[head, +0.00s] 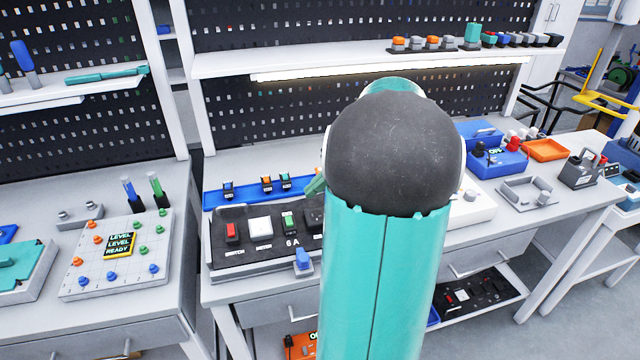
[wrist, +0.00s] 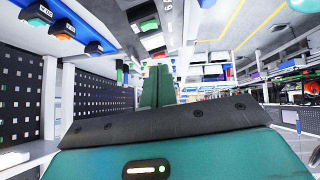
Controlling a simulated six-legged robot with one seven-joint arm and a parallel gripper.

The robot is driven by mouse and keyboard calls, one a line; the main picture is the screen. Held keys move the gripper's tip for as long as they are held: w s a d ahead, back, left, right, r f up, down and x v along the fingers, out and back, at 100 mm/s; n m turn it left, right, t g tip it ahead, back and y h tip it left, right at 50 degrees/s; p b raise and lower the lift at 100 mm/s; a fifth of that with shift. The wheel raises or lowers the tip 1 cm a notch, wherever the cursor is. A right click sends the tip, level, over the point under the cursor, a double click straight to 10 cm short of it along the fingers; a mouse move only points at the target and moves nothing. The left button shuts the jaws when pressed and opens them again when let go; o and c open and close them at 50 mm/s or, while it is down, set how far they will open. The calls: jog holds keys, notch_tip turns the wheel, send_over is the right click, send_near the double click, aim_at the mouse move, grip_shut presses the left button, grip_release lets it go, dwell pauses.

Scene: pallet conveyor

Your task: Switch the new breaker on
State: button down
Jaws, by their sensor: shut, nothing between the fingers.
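In the head view a dark panel (head: 262,240) on the middle bench holds a red switch (head: 231,232), a white meter (head: 260,227), a green-fronted module (head: 289,221) above a "6 A" label and a black module (head: 313,217). The green-fronted module looks like a breaker; I cannot read its lever position. My gripper (wrist: 157,84) is shut and empty in the wrist view, its teal fingers together. The panel modules (wrist: 148,24) show beyond and above the fingers; I cannot tell whether they touch. In the head view my arm hides most of the gripper and the panel's right part.
A blue rail (head: 240,195) with several small breakers (head: 267,184) stands behind the panel. A small blue-topped part (head: 302,258) sits at the panel's front edge. A level board (head: 115,257) lies left; blue boxes (head: 497,160) and an orange tray (head: 545,149) stand right.

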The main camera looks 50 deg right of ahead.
aim_at(287, 224)
jog(key=w+a+f, duration=0.1)
jog(key=f, duration=0.1)
jog(key=w+a+f, duration=0.1)
jog(key=f, duration=0.2)
jog(key=w+a+f, duration=0.1)
jog(key=f, duration=0.1)
jog(key=shift+w+f, duration=0.1)
jog(key=shift+f, duration=0.5)
jog(key=shift+f, duration=0.3)
jog(key=shift+w, duration=0.1)
jog(key=shift+w+d+r, duration=0.3)
jog(key=shift+w+d, duration=0.15)
jog(key=shift+w, duration=0.1)
jog(key=shift+r, duration=0.15)
